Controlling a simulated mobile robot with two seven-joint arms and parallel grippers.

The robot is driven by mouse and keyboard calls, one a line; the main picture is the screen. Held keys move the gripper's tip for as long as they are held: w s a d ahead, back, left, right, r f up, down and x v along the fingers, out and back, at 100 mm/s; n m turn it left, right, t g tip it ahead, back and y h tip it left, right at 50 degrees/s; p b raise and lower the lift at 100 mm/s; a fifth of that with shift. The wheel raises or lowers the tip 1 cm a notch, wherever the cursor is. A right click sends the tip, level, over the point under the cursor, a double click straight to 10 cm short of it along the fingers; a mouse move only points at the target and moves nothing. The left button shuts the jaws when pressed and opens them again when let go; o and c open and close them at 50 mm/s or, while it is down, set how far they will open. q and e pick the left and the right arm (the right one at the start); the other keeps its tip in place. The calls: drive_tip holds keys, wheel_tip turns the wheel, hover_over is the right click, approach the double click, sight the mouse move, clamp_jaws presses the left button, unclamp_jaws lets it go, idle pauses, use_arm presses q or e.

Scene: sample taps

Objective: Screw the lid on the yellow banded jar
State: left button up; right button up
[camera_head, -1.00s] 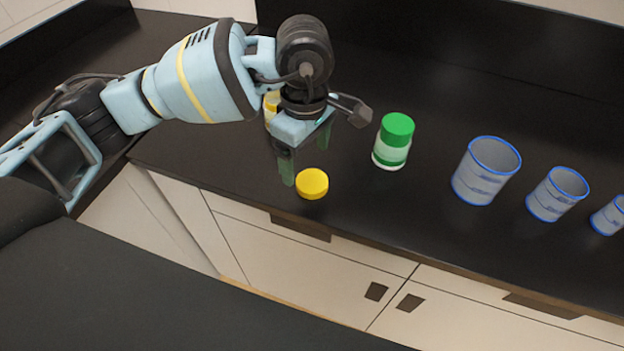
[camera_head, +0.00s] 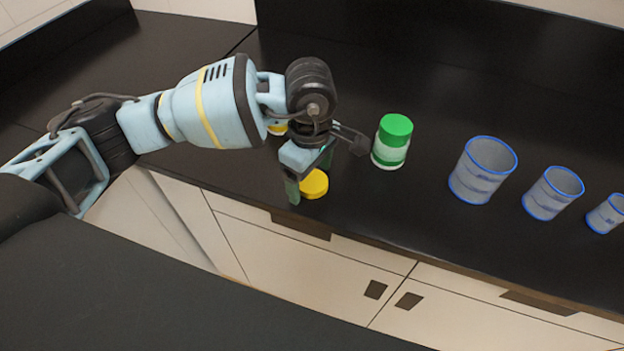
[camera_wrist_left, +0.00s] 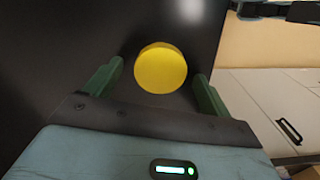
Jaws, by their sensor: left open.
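The yellow lid (camera_head: 315,184) lies flat on the black counter near its front edge. In the left wrist view the lid (camera_wrist_left: 161,68) sits between and just beyond the two green fingers. My left gripper (camera_head: 309,180) is open, pointing down over the lid, with a finger on each side; it also shows in the left wrist view (camera_wrist_left: 157,78). I cannot tell whether a finger touches the lid. The yellow banded jar (camera_head: 278,129) stands behind my left wrist, mostly hidden by the arm. My right gripper is not in view.
A green-lidded jar with a green band (camera_head: 391,142) stands right of the gripper, close to it. Blue-rimmed containers (camera_head: 482,170) stand farther right. The counter's front edge runs just in front of the lid. The counter behind the jars is clear.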

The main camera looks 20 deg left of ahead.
sight(310, 181)
use_arm(q)
drive_tip(key=c, duration=1)
drive_tip(key=shift+c, duration=0.3)
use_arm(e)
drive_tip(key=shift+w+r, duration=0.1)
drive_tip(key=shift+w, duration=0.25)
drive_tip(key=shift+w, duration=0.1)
use_arm(q)
drive_tip(key=shift+r, duration=0.2)
drive_tip(key=shift+r, duration=0.2)
wheel_tip(310, 181, up, 3)
drive_tip(key=shift+s+f, duration=0.1)
drive_tip(key=shift+s, duration=0.05)
drive_tip(key=s+d, duration=0.1)
drive_tip(key=s, duration=0.6)
drive_tip(key=s+d+r+b, duration=0.1)
drive_tip(key=s, duration=0.7)
drive_tip(key=shift+s+d+r, duration=0.25)
drive_tip(key=shift+d, duration=0.1)
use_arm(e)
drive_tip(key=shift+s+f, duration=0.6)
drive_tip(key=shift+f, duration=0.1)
